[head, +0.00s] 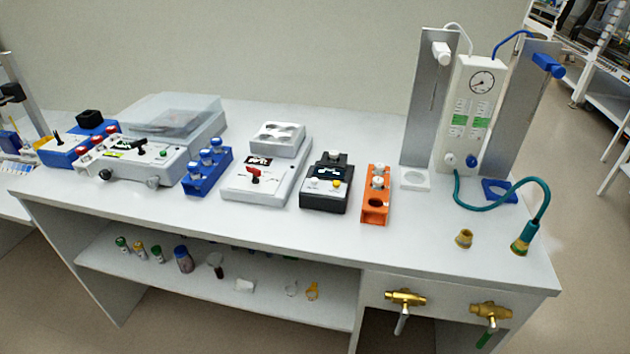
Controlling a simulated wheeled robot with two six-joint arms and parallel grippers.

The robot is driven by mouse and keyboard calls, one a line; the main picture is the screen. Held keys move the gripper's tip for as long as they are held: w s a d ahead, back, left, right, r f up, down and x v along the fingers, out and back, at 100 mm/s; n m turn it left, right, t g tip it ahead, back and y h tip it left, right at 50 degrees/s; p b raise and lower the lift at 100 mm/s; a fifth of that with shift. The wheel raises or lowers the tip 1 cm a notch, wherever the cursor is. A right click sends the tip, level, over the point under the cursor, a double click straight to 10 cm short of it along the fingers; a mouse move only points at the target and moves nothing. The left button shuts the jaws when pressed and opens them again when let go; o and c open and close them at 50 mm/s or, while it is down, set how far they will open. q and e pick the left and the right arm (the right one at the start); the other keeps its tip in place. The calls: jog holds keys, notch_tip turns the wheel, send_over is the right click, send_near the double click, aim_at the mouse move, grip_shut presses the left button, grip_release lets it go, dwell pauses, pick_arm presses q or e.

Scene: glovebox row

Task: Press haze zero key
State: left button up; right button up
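A black instrument (326,202) stands on the white bench right of centre. It has a small lit display (328,171), a pale key (315,183) and a yellow key (337,184) on its sloped front, and a knob or cap on top. The key labels are too small to read, so I cannot tell which one is the haze zero key. Neither of my grippers shows in the head view.
An orange rack (375,207) with pale-capped vials stands right of the black instrument. A white device (240,186) with a red lever is left of it, then a blue rack (196,187). Metal columns and a gauge panel (460,110) stand at right. The bench's front strip is mostly clear.

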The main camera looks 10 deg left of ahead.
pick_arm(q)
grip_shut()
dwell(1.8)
